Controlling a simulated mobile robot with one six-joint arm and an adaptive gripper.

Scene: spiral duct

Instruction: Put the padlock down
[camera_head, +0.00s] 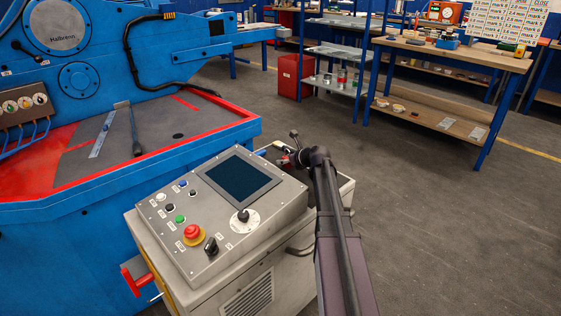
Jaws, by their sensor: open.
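My arm reaches from the bottom edge to the back right of the grey control console, and my gripper (294,158) is at its end, low over the console's rear tray (345,186). The gripper is small and dark here, and it is open. A small red item (284,160) shows right at the fingertips. It may be the padlock, but it is too small to be sure, and I cannot tell whether it touches the fingers or what it rests on. The arm's wrist hides part of the tray.
The control console (216,206) has a screen, buttons and a red stop button (192,231). A blue machine (60,240) with a red-edged bed stands at left. A workbench (470,57) and shelves stand behind. The floor at right is clear.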

